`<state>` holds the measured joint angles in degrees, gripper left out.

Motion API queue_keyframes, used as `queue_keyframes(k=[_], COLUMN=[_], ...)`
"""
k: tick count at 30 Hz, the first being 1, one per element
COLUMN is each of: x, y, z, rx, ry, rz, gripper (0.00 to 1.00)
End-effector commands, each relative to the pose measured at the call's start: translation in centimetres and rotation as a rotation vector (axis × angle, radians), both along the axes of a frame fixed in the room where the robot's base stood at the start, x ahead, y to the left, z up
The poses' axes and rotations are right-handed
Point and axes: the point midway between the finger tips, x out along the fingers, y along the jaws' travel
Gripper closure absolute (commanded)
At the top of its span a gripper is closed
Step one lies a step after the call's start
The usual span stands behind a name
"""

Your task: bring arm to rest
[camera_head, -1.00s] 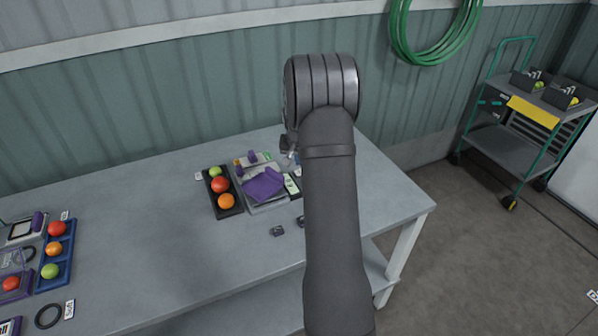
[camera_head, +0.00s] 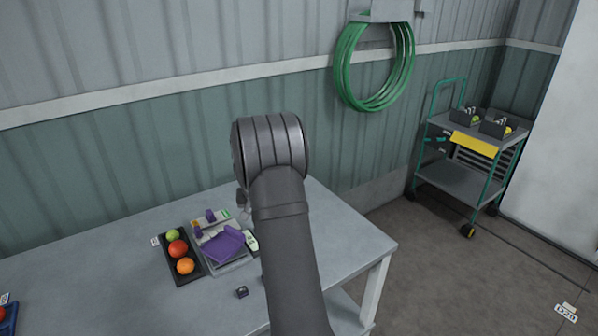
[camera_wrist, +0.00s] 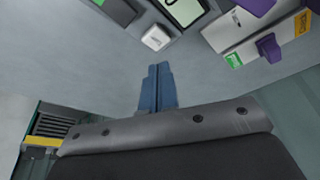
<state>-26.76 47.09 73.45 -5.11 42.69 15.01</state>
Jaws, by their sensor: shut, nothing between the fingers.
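My gripper (camera_wrist: 157,88) shows in the wrist view as two blue fingers pressed together, empty, with the grey table top (camera_wrist: 100,75) beyond them. In the head view my dark arm rises from the bottom and hides most of the gripper; only a small dark part shows left of the arm, above the table (camera_head: 100,285). Nothing is held. I cannot tell the exact height of the fingers above the table.
A black tray (camera_head: 194,279) with red, orange and green fruit stands beside a grey tray holding a purple piece (camera_head: 222,244). A small dark block (camera_head: 242,292) lies in front. A green hose (camera_head: 345,75) hangs on the wall; a cart (camera_head: 455,178) stands right.

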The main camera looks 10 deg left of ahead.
Motion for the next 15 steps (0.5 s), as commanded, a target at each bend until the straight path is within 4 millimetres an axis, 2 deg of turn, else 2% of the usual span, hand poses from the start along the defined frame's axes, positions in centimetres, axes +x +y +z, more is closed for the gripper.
queue_keyframes(k=[9,15], x=[0.0,0.0], y=[0.0,0.0], z=[-3.6,-4.2], rx=[-0.001,0.0], ry=[0.002,0.001], rz=[0.001,0.0], gripper=[1.0,1.0])
